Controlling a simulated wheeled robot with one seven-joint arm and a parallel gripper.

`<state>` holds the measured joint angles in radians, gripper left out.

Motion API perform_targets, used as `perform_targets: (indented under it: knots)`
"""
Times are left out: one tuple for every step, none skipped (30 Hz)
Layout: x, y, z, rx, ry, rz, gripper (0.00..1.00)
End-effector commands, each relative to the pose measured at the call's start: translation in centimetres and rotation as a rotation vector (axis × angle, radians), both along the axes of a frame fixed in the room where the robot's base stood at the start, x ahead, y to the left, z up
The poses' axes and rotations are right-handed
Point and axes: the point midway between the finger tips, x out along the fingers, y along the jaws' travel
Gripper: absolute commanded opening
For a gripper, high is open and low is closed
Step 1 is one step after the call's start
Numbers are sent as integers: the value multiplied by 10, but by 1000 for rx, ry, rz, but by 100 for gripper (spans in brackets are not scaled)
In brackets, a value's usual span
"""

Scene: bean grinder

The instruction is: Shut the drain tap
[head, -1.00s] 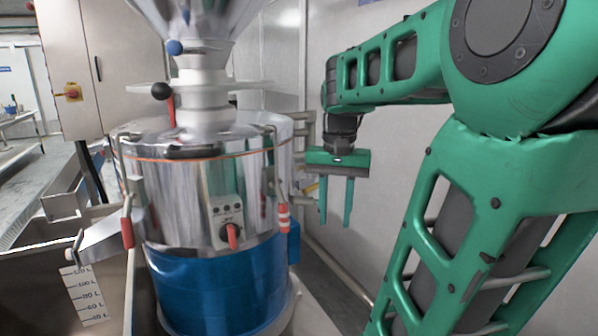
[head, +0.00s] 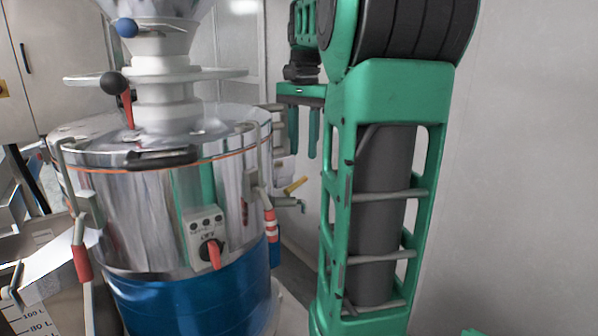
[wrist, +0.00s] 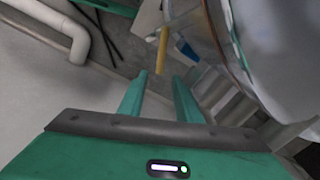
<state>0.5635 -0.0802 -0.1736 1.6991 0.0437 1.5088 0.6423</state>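The drain tap is a small grey pipe (head: 287,202) with a yellow lever (head: 296,185), low behind the right side of the steel grinder drum (head: 160,215). The lever slants up to the right in the head view. A yellow bar, seemingly the same lever (wrist: 162,46), stands just beyond my fingertips in the wrist view. My gripper (head: 303,156) hangs fingers down, above the tap in the head picture, open and empty. The wrist view shows a gap between its fingers (wrist: 160,79). The tap's base is partly hidden by the drum. I cannot tell the exact distance to the lever.
The drum's curved wall (wrist: 275,45) is close on the right in the wrist view. A red-and-white latch (head: 271,225) sits on the drum near the tap. White pipes (wrist: 75,35) run along the wall. A red switch (head: 211,254) is on the drum front.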

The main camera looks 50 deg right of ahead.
Motion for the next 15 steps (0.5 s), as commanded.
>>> perform_targets:
  knots:
    - [-1,1,-11,3,3,2,31]
    - [0,1,-16,3,2,2,31]
    - [0,1,-24,4,3,1,31]
    - [0,1,-29,3,2,1,31]
    - [0,1,-34,3,2,1,31]
    - [0,2,-40,3,2,2,31]
    - [1,2,-44,2,1,3,31]
    - [1,2,-49,3,2,3,31]
    - [1,2,-53,2,1,4,31]
    - [1,2,-56,2,1,4,31]
    - [1,2,-59,2,1,4,31]
    - [1,2,-63,2,1,4,31]
    - [1,2,-64,2,1,4,31]
    - [1,2,-66,1,0,4,31]
    - [1,2,-68,1,0,4,31]
